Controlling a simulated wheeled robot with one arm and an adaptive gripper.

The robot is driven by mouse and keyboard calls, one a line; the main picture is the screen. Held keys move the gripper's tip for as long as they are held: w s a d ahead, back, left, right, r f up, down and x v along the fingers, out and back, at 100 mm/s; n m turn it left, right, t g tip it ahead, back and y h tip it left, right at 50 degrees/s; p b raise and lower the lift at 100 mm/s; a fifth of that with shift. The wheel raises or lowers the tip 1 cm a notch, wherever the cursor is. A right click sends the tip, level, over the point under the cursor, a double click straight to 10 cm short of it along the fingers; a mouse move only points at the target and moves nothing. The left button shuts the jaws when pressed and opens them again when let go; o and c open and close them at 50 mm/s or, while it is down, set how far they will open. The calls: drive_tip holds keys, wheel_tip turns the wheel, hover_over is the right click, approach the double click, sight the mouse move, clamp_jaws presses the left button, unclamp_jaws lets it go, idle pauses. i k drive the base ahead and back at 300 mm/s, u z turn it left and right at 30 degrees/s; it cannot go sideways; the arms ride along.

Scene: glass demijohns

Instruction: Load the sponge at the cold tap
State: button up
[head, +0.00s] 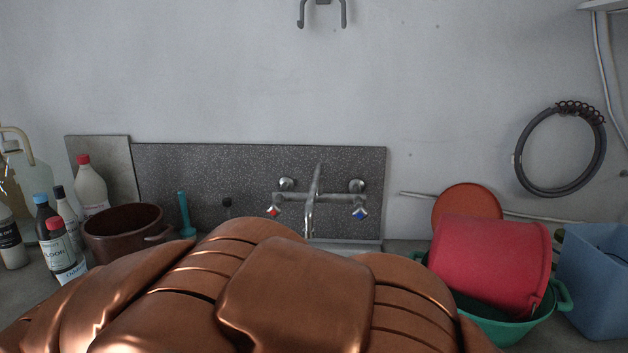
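The cold tap (360,212), with a blue mark on its handle, is on the right of a chrome wall mixer. The hot tap (273,211), with a red mark, is on the left. The spout (311,203) stands between them against a speckled grey splashback (230,165). A strip of the sink's back edge (345,245) shows below the spout; the rest of the sink is hidden. I see no sponge and no gripper in this view. Whether water runs cannot be told.
Left are several bottles (91,187), a brown pot (122,232) and a blue-handled brush (185,215). Right are a green basin (500,328) holding a red bucket (489,265), and a blue tub (592,280). A coiled hose (520,170) hangs on the wall. The lower middle is blocked.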

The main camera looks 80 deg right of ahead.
sight(359, 213)
drive_tip(key=z, duration=2.55)
